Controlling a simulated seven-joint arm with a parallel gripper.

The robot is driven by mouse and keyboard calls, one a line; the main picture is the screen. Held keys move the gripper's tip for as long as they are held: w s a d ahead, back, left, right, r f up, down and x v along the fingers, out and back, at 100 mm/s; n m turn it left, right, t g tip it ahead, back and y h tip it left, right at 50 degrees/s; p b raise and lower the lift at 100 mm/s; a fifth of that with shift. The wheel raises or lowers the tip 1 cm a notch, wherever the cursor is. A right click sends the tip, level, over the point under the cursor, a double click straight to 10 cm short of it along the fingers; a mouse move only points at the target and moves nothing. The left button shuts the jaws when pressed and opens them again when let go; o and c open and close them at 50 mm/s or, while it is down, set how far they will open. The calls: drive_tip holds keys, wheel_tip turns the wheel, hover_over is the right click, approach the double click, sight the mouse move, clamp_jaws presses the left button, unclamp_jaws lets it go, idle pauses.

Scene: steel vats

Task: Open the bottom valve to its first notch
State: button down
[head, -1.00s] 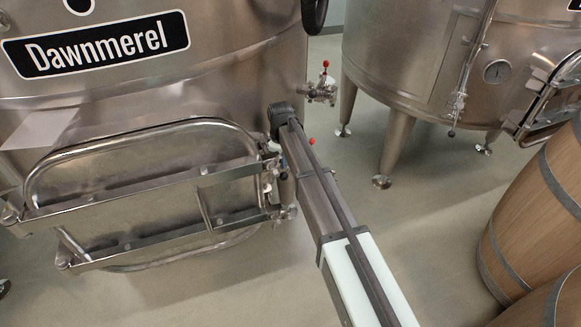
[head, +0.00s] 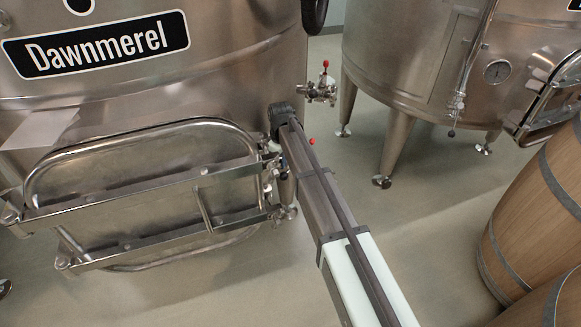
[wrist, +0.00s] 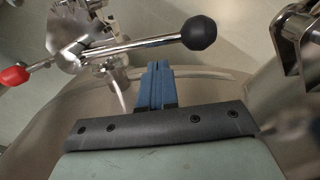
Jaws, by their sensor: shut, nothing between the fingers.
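In the wrist view my gripper (wrist: 154,72) points up the picture, its blue fingers shut together with nothing between them. Just beyond the fingertips a polished steel lever (wrist: 135,44) with a black ball knob (wrist: 200,33) runs across the view. I cannot tell whether the fingertips touch it. The lever joins a steel valve body (wrist: 80,38) at the upper left, where a red-tipped handle (wrist: 15,77) also sticks out. In the head view my arm hides most of the lower valve; a red knob (head: 312,141) shows beside the arm. The fingers are hidden there.
The Dawnmerel vat (head: 240,85) has a framed hatch (head: 140,170) left of my arm. A higher valve (head: 322,90) with a red knob sits on its right side. Another vat (head: 420,65) stands behind, and wooden barrels (head: 535,215) stand right. Floor between is clear.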

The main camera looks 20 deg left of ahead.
drive_tip(key=shift+s+d, duration=0.15)
drive_tip(key=shift+d, duration=0.85)
drive_tip(key=shift+d, duration=0.25)
drive_tip(key=shift+s+d, duration=0.1)
idle(0.3)
drive_tip(key=shift+d, duration=0.25)
drive_tip(key=shift+s+d, duration=0.15)
drive_tip(key=shift+d, duration=0.65)
idle(0.9)
drive_tip(key=shift+a, duration=0.1)
drive_tip(key=shift+s+a+r, duration=0.1)
drive_tip(key=shift+a, duration=0.4)
drive_tip(key=shift+r, duration=3.9)
